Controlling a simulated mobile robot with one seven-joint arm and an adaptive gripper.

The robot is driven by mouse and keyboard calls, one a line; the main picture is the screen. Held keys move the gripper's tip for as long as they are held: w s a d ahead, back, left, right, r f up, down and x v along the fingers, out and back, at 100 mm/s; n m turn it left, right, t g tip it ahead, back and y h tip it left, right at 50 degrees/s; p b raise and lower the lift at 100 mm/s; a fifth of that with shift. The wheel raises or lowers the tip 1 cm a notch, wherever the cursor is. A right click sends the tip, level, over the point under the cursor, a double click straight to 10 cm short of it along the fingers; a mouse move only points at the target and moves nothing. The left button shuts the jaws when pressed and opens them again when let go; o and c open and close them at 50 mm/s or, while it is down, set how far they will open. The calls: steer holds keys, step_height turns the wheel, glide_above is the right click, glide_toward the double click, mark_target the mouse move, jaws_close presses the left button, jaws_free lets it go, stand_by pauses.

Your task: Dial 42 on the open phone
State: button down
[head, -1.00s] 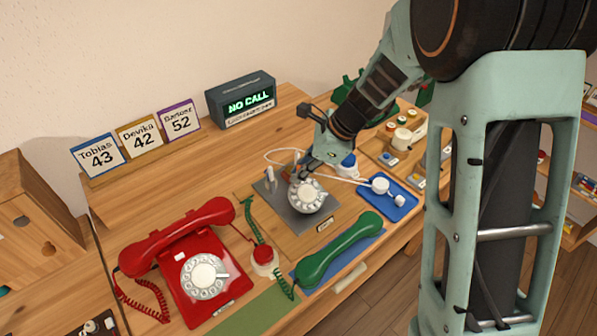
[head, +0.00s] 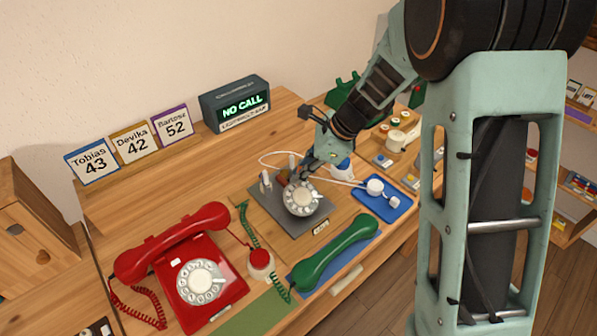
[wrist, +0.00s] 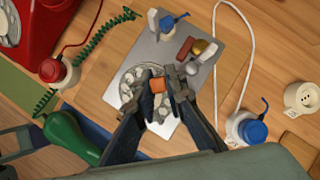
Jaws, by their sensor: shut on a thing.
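The open phone is a grey metal plate (head: 272,212) with a pale rotary dial (head: 300,198) and exposed parts at its back. The dial also shows in the wrist view (wrist: 131,88), partly hidden by my fingers. My gripper (wrist: 166,84) is over the dial's edge, shut on a small orange block (wrist: 158,86). Whether the block touches the dial, I cannot tell. In the head view my gripper (head: 303,176) is just behind the dial. The green handset (head: 337,250) lies on a blue mat in front.
A red phone (head: 192,268) stands left, its handset on. A red-topped button (head: 260,262) sits between the phones. A dark display (head: 240,104) reads NO CALL. A blue tray (head: 386,203) with white parts is to the right. A white cable loops beside the plate.

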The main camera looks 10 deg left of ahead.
steer(key=shift+w+d, duration=0.15)
steer(key=shift+d, duration=0.25)
steer(key=shift+w+d+f, duration=0.15)
steer(key=shift+d+f, duration=0.05)
steer(key=shift+d, duration=0.4)
steer(key=shift+d+f, duration=0.2)
steer(key=shift+d, duration=0.25)
